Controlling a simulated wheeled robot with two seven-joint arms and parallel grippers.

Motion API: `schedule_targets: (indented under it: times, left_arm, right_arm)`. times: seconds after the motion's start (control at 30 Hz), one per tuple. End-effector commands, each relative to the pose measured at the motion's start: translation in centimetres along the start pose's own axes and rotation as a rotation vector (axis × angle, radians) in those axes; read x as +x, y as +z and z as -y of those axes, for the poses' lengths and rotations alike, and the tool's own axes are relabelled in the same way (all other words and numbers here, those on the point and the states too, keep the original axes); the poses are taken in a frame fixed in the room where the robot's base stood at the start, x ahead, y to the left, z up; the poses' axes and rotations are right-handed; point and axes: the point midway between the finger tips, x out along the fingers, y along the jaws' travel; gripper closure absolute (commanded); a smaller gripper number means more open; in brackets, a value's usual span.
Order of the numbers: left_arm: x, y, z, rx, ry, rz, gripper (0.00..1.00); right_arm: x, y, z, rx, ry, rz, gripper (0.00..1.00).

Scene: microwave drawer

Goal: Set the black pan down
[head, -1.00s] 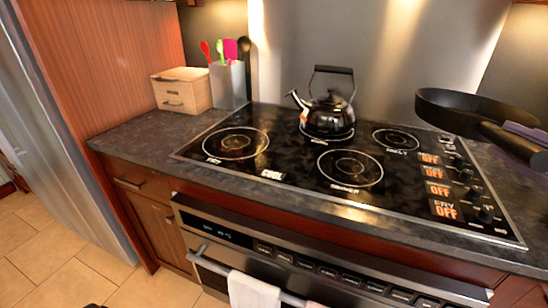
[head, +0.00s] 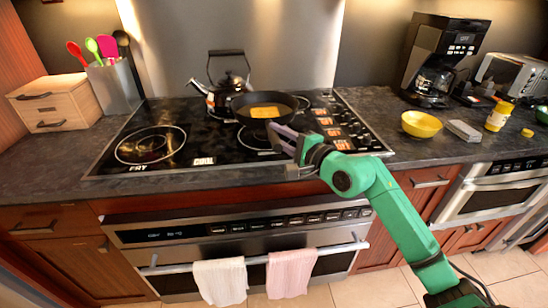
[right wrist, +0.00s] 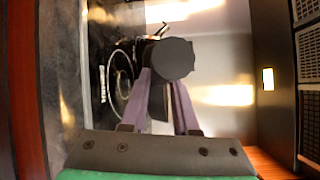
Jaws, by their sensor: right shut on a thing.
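The black pan (head: 240,108) shows over the right half of the black cooktop (head: 205,142) in the head view, in front of the kettle. It looks roughly level, with a yellow piece (head: 264,112) inside. My right gripper (head: 284,138) is shut on the pan's handle from the front right. In the right wrist view, the purple fingers (right wrist: 160,85) close on a dark part (right wrist: 172,58) of the pan. A burner shows partly below the pan; I cannot tell whether the pan touches the surface. My left gripper is not in view.
A kettle (head: 222,86) stands close behind the pan. Control knobs (head: 345,134) are at the cooktop's right. A yellow bowl (head: 422,124), coffee maker (head: 436,60) and yellow bottle (head: 498,117) stand on the right counter. The front left burner (head: 150,145) is clear.

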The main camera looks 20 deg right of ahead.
Motion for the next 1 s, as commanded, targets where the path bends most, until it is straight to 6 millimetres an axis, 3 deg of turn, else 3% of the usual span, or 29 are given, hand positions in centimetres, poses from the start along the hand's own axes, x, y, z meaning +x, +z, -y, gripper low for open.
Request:
schedule_targets:
  times: [0.4, 0.73, 0.77, 0.8, 0.83, 1.0]
  left_arm:
    - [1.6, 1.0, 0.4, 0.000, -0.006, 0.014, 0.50]
    - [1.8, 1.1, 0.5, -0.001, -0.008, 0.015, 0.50]
    - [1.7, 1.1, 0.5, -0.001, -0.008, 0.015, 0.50]
    - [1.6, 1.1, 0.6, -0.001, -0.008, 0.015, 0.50]
    - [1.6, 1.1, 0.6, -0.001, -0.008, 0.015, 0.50]
    - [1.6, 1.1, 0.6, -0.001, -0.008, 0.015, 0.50]
  right_arm:
    - [0.4, -1.4, -6.9, -0.002, -0.009, 0.000, 1.00]
    - [0.4, -1.4, -7.2, -0.004, -0.011, 0.001, 1.00]
    - [0.4, -1.5, -7.5, -0.001, -0.002, 0.001, 0.64]
    - [0.4, -1.4, -7.4, -0.001, -0.002, 0.001, 0.49]
    - [0.4, -1.4, -7.4, -0.001, -0.002, 0.001, 0.42]
    - [0.4, -1.4, -7.4, -0.001, -0.002, 0.001, 0.42]
